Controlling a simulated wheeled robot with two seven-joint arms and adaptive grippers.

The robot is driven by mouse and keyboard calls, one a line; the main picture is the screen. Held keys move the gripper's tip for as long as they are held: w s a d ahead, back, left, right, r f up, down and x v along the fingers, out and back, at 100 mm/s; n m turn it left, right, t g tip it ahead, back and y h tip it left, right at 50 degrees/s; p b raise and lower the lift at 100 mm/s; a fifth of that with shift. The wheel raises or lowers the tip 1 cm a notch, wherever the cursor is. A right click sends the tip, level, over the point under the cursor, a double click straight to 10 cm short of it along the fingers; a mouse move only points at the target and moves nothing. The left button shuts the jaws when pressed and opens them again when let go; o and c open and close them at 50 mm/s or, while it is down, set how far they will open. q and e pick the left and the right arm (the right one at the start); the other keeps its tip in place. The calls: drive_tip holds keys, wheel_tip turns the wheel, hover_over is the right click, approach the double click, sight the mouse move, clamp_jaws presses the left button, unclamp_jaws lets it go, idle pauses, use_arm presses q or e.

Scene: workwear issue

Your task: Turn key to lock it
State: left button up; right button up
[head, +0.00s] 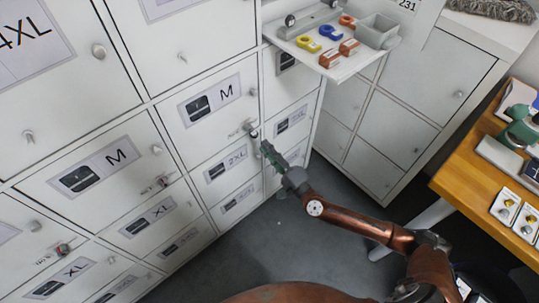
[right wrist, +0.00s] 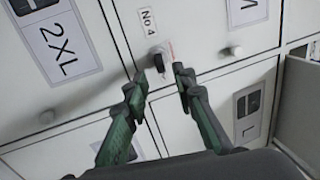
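A locker door labelled M (head: 193,125) has a small lock with a dark key (head: 253,133) near its lower right corner. In the right wrist view the dark key (right wrist: 158,62) sits in the lock below a "No 4" label, with a pale tag beside it. My right gripper (head: 262,146) is close to the key in the head view. In the right wrist view its two green-and-dark fingers (right wrist: 158,79) are apart, with the key showing just beyond and between their tips. I cannot tell whether they touch it. My left gripper is not in view.
A shelf (head: 343,71) with colored tags, small blocks and a grey bin juts out above. Other locker doors carry round knobs and keys (head: 162,181). A wooden table (head: 466,170) stands at the right. The grey floor (head: 270,240) between is clear.

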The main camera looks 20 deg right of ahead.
sight(257, 136)
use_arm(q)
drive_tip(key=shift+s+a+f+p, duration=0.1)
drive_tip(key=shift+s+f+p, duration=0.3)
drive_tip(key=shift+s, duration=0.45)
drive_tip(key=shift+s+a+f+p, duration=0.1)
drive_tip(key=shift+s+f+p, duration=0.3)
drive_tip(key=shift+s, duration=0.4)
use_arm(e)
drive_tip(key=shift+x, duration=2.75)
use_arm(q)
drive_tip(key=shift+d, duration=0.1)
use_arm(e)
drive_tip(key=c, duration=0.6)
clamp_jaws()
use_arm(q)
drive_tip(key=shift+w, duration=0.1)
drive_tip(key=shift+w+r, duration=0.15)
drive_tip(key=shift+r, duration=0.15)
use_arm(e)
drive_tip(key=shift+w+a+r, duration=0.1)
drive_tip(key=shift+w+r, duration=0.2)
drive_tip(key=shift+r, duration=0.1)
